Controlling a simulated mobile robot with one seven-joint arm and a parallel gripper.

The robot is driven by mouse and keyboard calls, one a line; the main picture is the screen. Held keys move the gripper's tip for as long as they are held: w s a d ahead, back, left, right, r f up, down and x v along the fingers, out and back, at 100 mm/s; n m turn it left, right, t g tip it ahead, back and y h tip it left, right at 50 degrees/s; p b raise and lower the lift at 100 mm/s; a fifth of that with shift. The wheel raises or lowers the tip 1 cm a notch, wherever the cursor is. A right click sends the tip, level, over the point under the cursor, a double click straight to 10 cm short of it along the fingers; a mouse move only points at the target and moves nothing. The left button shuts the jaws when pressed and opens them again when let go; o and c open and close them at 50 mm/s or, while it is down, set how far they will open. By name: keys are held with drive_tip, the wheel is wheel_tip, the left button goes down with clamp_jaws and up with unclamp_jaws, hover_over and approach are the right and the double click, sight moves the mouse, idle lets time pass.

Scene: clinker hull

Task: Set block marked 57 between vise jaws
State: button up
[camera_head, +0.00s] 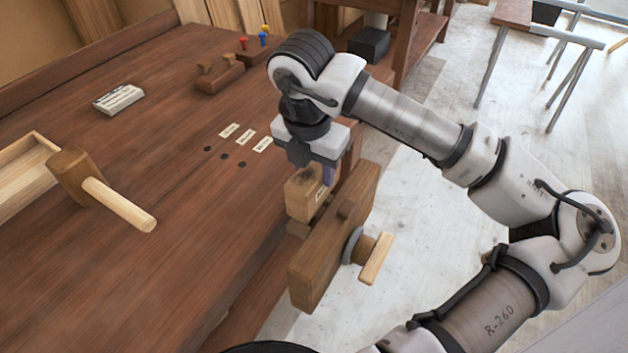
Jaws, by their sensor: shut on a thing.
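My gripper (314,166) points down at the bench's right edge, above the vise.
On the bench (170,270) are a wooden mallet (75,178), an open wooden box (28,170), a pale stack (118,99), and a wooden rack (219,78). Several pale labels (246,137) and dark holes lie left of my gripper. Sawhorses (545,32) stand far right.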

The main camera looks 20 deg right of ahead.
drive_tip(key=shift+f, duration=2.2)
drive_tip(key=shift+f, duration=0.2)
drive_tip(key=o, duration=1.3)
drive_tip(key=shift+r, duration=0.1)
drive_tip(key=r, duration=0.4)
drive_tip(key=a+r, duration=0.1)
drive_tip(key=r, duration=0.3)
drive_tip(key=s+r+b, duration=0.1)
drive_tip(key=r, duration=0.3)
drive_tip(key=shift+a, duration=0.25)
